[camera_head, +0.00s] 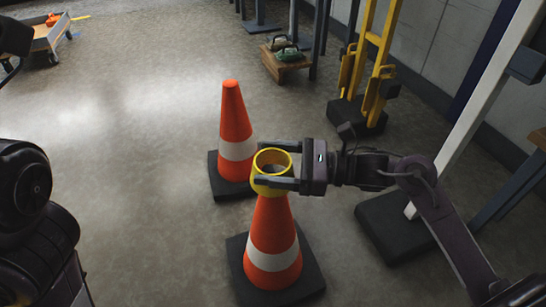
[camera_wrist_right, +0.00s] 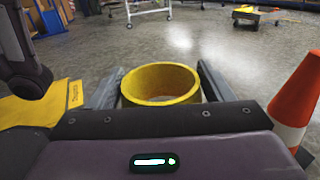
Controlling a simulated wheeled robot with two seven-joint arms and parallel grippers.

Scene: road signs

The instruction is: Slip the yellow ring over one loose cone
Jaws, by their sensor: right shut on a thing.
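My right gripper (camera_head: 268,165) is shut on the yellow ring (camera_head: 256,167), with one finger on each side of it. The ring is held level at the top of the near orange-and-white cone (camera_head: 270,222). The cone's tip is hidden behind the ring, and I cannot tell whether it is inside. In the right wrist view the ring (camera_wrist_right: 127,88) sits between the fingers, with no orange visible through its opening. A second cone (camera_head: 234,125) stands upright behind the first; a cone also shows at the right edge of the wrist view (camera_wrist_right: 296,95). My left gripper is not in view.
A yellow hand truck (camera_head: 368,70) stands at the back, with a low wooden stand (camera_head: 275,68) left of it. A white post on a dark base (camera_head: 385,228) is right of the near cone. A cart (camera_head: 50,38) is at far left. The left floor is clear.

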